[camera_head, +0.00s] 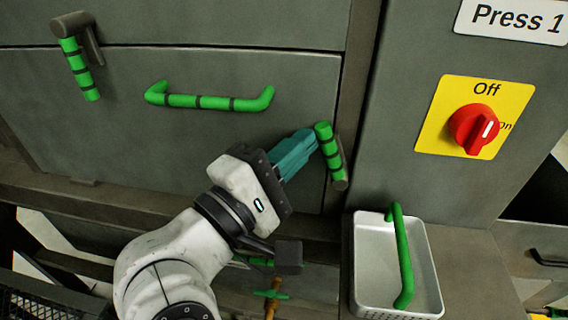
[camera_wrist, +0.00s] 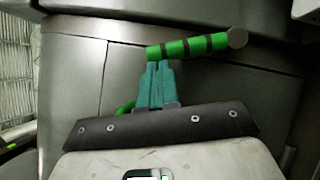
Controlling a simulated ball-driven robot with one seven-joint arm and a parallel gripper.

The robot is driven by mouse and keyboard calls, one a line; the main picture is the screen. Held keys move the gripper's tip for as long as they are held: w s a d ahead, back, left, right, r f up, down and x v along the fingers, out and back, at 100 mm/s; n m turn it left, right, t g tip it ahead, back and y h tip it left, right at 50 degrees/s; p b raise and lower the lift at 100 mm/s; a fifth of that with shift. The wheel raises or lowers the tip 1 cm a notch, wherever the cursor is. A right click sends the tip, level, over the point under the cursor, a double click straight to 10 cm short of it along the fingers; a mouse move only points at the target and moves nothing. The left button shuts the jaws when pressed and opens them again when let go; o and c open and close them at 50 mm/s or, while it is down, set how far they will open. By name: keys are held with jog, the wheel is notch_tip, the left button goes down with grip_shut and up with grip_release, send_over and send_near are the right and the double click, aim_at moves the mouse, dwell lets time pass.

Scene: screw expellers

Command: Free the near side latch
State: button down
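A green latch handle with dark bands (camera_head: 328,150) sits at the right edge of the grey panel (camera_head: 240,135). It leans slightly, with a grey end cap at its bottom. It also shows in the wrist view (camera_wrist: 195,46), lying across the picture with its end cap at right. A second banded green latch (camera_head: 80,68) is at the panel's upper left. My gripper (camera_head: 310,139) has teal fingers close together, and they look shut. Their tips (camera_wrist: 158,66) are at the latch's capless end, very near or touching; I cannot tell which. I see nothing between the fingers.
A fixed green bar handle (camera_head: 208,102) is on the panel left of my gripper. A white tray with a green handle (camera_head: 365,285) stands at lower right. A red knob (camera_head: 474,128) on a yellow plate is on the right-hand cabinet. A ledge runs below the panel.

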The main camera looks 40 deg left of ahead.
aim_at(324, 140)
jog(key=d+m, duration=0.1)
jog(key=w+r+m+g+b, duration=0.1)
jog(key=shift+d+r+m+g, duration=0.15)
jog(key=shift+d+m+g, duration=0.15)
jog(key=shift+d+m, duration=0.1)
jog(key=shift+w+d+r+m+g+b, duration=0.25)
jog(key=shift+w+d+m+g+b, duration=0.15)
jog(key=shift+m, duration=0.2)
jog(key=shift+d+h, duration=0.1)
jog(key=shift+h, duration=0.2)
